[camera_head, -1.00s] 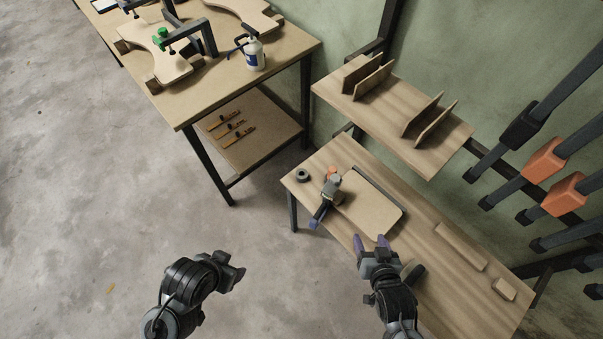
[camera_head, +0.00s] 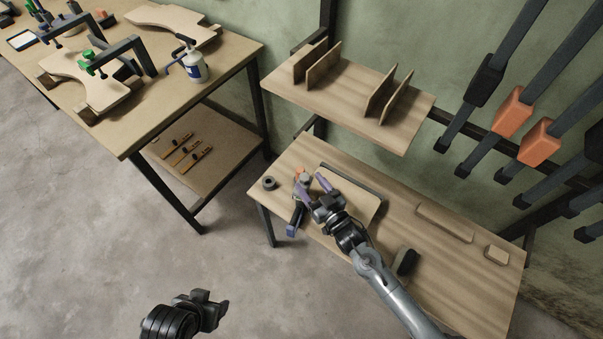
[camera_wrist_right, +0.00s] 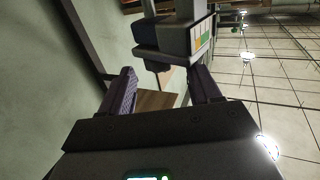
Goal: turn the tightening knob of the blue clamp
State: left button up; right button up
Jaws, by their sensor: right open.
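A clamp with a green knob (camera_head: 86,56) holds a curved board on the left bench, and a small bluish part (camera_head: 74,7) shows at the top edge, too small to identify. My right gripper (camera_head: 314,187) is open, its purple fingers beside a grey tool with a blue end (camera_head: 292,229) on the right table. In the right wrist view, a grey block with a coloured label (camera_wrist_right: 201,37) lies ahead of the open fingers (camera_wrist_right: 162,90). My left gripper (camera_head: 213,308) is low over the floor, its jaws unclear.
A wall shelf (camera_head: 340,98) with upright boards hangs above the right table (camera_head: 470,270). Orange and black clamps (camera_head: 514,112) hang at right. The floor is open.

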aim_at(301, 174)
jog(key=shift+b+x, duration=0.55)
jog(key=shift+x, duration=2.25)
jog(key=shift+c, duration=0.4)
jog(key=c, duration=0.9)
jog(key=shift+f+n+g+y+b, duration=0.15)
jog(key=shift+n+g+y+b, duration=0.45)
jog(key=shift+n+g+y, duration=0.4)
jog(key=shift+s+y, duration=0.1)
jog(key=shift+y, duration=0.4)
jog(key=shift+a, duration=0.1)
jog(key=o, duration=1)
jog(key=shift+s, duration=0.15)
